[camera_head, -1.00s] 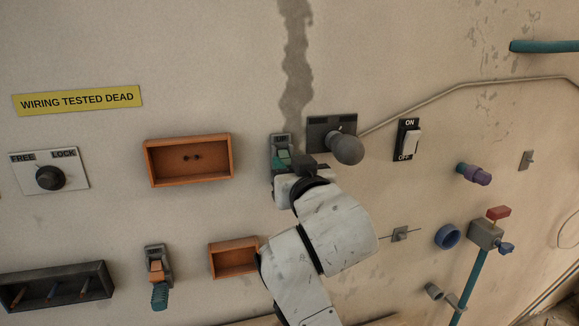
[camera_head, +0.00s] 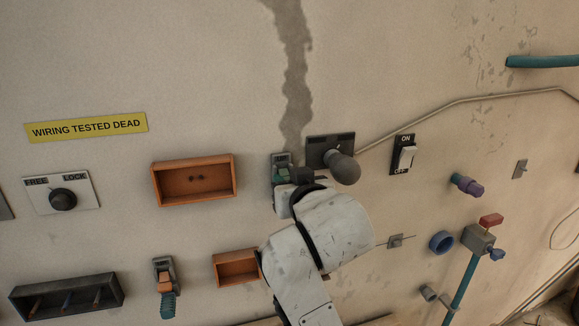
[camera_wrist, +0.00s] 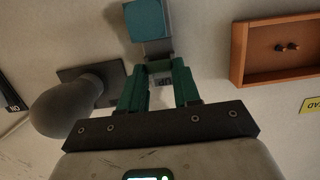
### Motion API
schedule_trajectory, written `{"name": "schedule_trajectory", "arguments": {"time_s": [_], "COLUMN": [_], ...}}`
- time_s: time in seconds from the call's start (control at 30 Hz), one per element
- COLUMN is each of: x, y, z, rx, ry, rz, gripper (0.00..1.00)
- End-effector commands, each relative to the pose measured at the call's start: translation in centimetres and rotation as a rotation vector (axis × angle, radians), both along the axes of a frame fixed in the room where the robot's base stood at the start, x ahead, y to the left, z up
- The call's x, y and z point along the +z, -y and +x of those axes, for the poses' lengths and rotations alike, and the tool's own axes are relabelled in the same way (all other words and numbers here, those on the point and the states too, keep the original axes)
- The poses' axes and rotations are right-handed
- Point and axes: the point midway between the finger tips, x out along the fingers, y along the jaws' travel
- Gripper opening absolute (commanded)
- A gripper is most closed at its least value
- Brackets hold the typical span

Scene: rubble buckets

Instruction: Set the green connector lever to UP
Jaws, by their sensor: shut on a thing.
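The green connector (camera_head: 281,158) is on the wall left of a dark round knob, with a small plate at its top whose label is too blurred to read now. My gripper (camera_head: 290,177) is right at it, and my wrist hides its lower part. A teal block (camera_wrist: 147,20) shows beyond the fingertips, seemingly the connector's plug. The lever's exact angle is hard to tell.
An ON/OFF switch (camera_head: 404,156) is farther right. An orange tray (camera_head: 195,180) is at the left. Another connector with an orange lever (camera_head: 164,283) is lower left.

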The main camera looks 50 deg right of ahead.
Motion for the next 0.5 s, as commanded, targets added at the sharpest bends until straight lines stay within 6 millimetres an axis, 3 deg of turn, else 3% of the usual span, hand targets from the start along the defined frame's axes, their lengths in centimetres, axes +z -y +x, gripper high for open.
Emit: {"name": "schedule_trajectory", "arguments": {"time_s": [0.03,0.5], "x": [1.04,1.88], "y": [-0.08,0.06], "z": [0.04,0.41], "rx": [0.001,0.003], "ry": [-0.026,-0.267], "rz": [0.018,0.182], "gripper": [0.01,0.01]}}
